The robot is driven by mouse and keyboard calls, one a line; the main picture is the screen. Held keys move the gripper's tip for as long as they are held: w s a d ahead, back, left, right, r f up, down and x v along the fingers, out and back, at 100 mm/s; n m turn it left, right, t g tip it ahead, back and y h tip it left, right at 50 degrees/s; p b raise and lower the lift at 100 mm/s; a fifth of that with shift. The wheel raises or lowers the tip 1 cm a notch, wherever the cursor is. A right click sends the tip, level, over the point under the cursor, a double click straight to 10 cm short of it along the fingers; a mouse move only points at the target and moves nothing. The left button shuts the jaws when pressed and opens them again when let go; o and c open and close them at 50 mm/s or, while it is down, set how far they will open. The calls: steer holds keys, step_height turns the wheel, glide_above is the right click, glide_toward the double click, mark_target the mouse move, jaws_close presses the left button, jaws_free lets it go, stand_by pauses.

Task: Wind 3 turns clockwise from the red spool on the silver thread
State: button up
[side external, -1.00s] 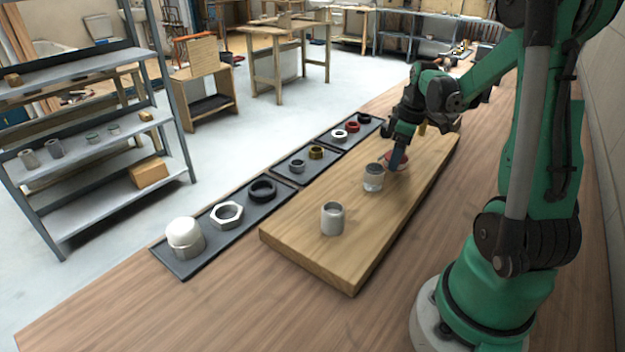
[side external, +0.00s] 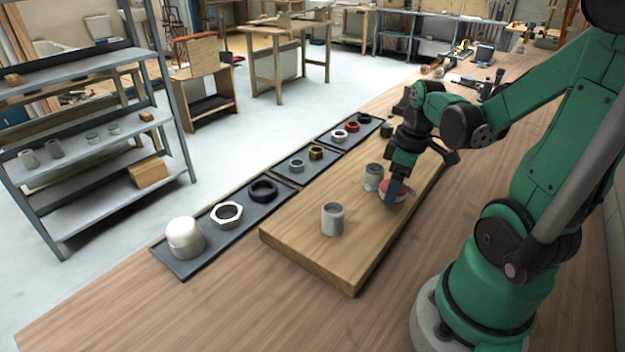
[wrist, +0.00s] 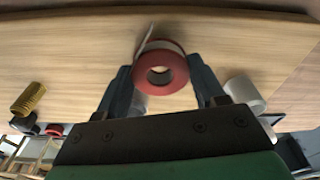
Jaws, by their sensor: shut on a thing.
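The red spool (side external: 404,192) is low over the wooden board, just right of the silver threaded fitting (side external: 373,172). My gripper (side external: 391,198) is shut on the spool, with its fingers on either side. In the wrist view the red spool (wrist: 178,83) sits between the two fingertips (wrist: 160,84), its open centre facing the camera. A short strand of white tape (wrist: 146,38) runs from the spool toward the top of the picture. The silver fitting is mostly hidden behind the spool there. I cannot tell whether tape lies on its thread.
A grey fitting (side external: 333,218) stands nearer on the board (side external: 310,256). A brass threaded fitting (wrist: 29,98) shows at left in the wrist view. Dark trays (side external: 214,245) with a white cap (side external: 184,236), nuts and rings line the board's left side. The board's near end is clear.

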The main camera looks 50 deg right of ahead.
steer(key=w+a, duration=0.3)
steer(key=w, duration=0.3)
steer(key=shift+a, duration=0.1)
steer(key=w, duration=0.1)
steer(key=w+d, duration=0.1)
steer(key=w, duration=0.1)
steer(key=shift+w+d, duration=0.25)
steer(key=shift+w, duration=0.15)
steer(key=w+d, duration=0.2)
steer(key=d, duration=0.1)
steer(key=shift+d, duration=0.25)
steer(key=d, duration=0.2)
steer(key=s+d, duration=0.1)
steer(key=d, duration=0.3)
steer(key=shift+s+d, duration=0.25)
steer(key=shift+s, duration=0.1)
steer(key=s, duration=0.1)
steer(key=s+d, duration=0.1)
steer(key=s, duration=0.2)
steer(key=shift+s+d, duration=0.35)
steer(key=shift+s, duration=0.05)
step_height(320, 180, up, 7)
steer(key=s, duration=0.1)
steer(key=shift+a, duration=0.1)
